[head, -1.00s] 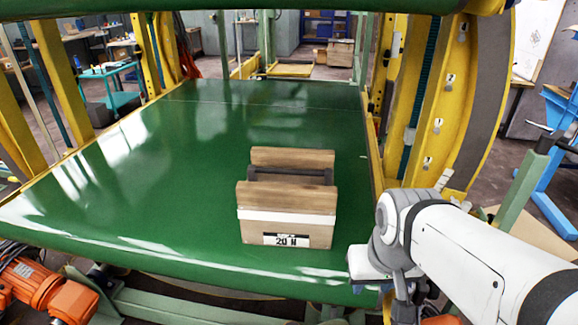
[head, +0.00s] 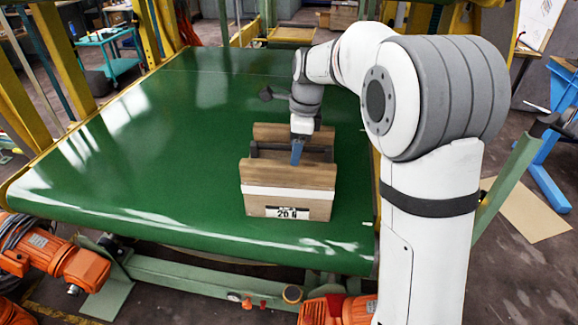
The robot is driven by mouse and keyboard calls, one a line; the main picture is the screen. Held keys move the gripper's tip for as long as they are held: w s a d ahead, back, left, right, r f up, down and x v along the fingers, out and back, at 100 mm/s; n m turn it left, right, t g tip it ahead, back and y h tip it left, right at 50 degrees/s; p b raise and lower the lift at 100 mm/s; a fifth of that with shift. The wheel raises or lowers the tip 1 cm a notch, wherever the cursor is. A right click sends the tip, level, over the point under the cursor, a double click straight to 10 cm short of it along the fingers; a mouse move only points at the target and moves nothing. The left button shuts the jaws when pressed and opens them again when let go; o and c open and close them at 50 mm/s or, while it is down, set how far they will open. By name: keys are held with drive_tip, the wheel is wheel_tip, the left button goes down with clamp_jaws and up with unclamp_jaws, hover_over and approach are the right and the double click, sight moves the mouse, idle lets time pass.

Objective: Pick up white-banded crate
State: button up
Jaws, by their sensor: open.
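The white-banded crate (head: 288,195) is a brown wooden box with a white band and a "20 N" label on its near face. It sits upright on the green belt (head: 150,140), near the belt's front right. A dark handle bar (head: 268,150) runs across its open top between two raised wooden sides. My gripper (head: 297,155) points down over the crate's top, at the right part of the handle bar. The jaws are open. The fingertips are partly hidden, so I cannot tell whether they straddle or touch the bar.
Orange motors (head: 75,262) stand low at the front left, and another orange motor (head: 335,310) is at the front beside my arm. Yellow frame posts (head: 62,62) line the left side. The belt left of the crate is clear.

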sight(288, 163)
drive_tip(key=shift+w+a+f+m, duration=0.1)
drive_tip(key=shift+w+a+m, duration=0.2)
drive_tip(key=shift+w+a, duration=0.1)
drive_tip(key=shift+w+f, duration=0.1)
drive_tip(key=shift+f, duration=0.2)
drive_tip(key=f, duration=0.4)
drive_tip(key=a+f+p, duration=0.1)
drive_tip(key=f, duration=0.2)
drive_tip(key=shift+w+a, duration=0.1)
drive_tip(key=shift+w, duration=0.25)
clamp_jaws()
drive_tip(key=shift+w+r, duration=0.1)
idle(0.4)
